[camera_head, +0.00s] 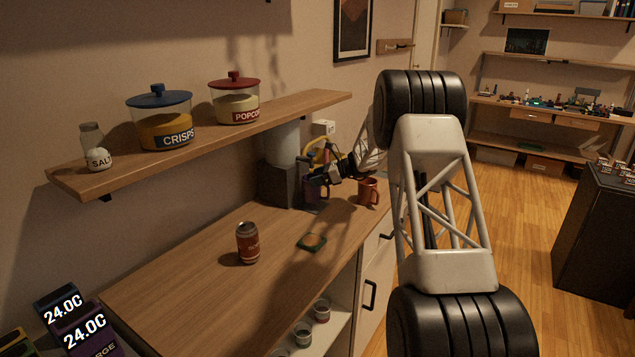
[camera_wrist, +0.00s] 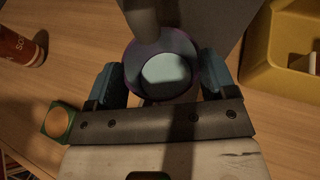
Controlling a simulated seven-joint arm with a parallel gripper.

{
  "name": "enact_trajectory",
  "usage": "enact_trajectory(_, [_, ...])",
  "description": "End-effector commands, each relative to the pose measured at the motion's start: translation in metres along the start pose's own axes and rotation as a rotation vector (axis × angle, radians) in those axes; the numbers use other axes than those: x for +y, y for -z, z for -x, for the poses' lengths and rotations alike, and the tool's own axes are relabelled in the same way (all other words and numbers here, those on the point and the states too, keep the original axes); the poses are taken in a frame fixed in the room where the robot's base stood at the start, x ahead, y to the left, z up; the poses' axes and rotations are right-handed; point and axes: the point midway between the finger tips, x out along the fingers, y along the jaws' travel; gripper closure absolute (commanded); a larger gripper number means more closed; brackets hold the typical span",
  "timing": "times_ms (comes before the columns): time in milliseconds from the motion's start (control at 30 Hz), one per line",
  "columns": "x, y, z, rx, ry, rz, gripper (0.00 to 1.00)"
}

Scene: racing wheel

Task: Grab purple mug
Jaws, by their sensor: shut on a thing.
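The purple mug (camera_head: 316,189) stands at the far end of the wooden counter, by a dark machine, partly hidden behind my gripper (camera_head: 327,177). In the wrist view I look down into the mug (camera_wrist: 188,50), whose rim is purple and whose inside shows a pale round surface. My gripper (camera_wrist: 165,88) has a finger on each side of the mug and is shut on it. The mug looks upright. A dark cylindrical part hangs over its rim at the upper left of the mug. I cannot tell whether the mug touches the counter.
An orange mug (camera_head: 368,191) stands just right of my gripper. A dark machine (camera_head: 278,184) is close on the left. A brown can (camera_head: 247,243) and a green-edged coaster (camera_head: 311,242) are nearer on the counter. A yellow container (camera_wrist: 260,75) lies right in the wrist view.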

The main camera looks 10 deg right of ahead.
Motion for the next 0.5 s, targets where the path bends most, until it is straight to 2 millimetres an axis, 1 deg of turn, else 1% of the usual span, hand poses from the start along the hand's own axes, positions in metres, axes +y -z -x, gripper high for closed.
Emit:
enact_trajectory(133, [0.000, -0.011, 0.005, 0.000, 0.001, 0.001, 0.81])
enact_trajectory(500, [0.026, -0.010, 0.014, -0.001, 0.001, 0.000, 0.81])
